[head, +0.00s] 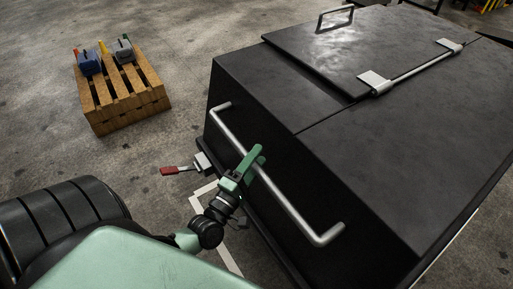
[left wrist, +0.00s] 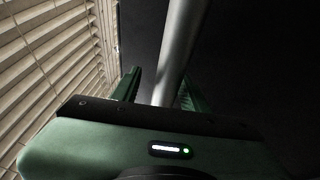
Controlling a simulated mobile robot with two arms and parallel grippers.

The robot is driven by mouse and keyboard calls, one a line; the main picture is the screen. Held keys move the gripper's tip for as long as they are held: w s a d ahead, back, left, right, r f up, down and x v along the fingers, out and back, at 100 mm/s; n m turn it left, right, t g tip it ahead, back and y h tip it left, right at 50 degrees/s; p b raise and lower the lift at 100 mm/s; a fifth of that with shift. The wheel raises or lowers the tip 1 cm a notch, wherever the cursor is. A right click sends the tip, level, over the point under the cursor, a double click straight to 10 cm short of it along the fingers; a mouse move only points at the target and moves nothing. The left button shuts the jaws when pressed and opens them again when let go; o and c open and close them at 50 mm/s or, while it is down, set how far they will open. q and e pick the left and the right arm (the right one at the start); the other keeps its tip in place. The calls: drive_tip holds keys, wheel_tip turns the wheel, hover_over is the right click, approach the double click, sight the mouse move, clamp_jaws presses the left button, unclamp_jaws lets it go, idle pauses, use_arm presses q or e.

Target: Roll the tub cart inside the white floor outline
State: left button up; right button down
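The tub cart is a large black box (head: 350,170) with a lid, filling the right of the head view. A silver bar handle (head: 290,205) runs along its near side. My left gripper (head: 250,168) is at this handle. In the left wrist view the bar (left wrist: 176,50) passes between my green fingers (left wrist: 158,92), with a gap at the left finger, so the gripper looks open around it. Part of the white floor outline (head: 230,262) shows beside the cart's near edge; the rest is hidden by the cart and my arm. My right gripper is not in view.
A red-ended lever (head: 174,170) sticks out low at the cart's near left corner. A wooden pallet (head: 125,110) holding a blue item (head: 88,62) and a grey item (head: 122,50) stands at the upper left. Concrete floor (head: 190,60) is clear between pallet and cart.

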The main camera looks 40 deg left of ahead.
use_arm(q)
drive_tip(key=shift+f, duration=0.1)
drive_tip(key=shift+s+d+f, duration=0.1)
drive_tip(key=shift+s+f, duration=0.05)
drive_tip(key=shift+s, duration=0.15)
drive_tip(key=s+b, duration=0.2)
drive_tip(key=s, duration=0.5)
drive_tip(key=shift+f, duration=0.45)
drive_tip(key=shift+d, duration=0.1)
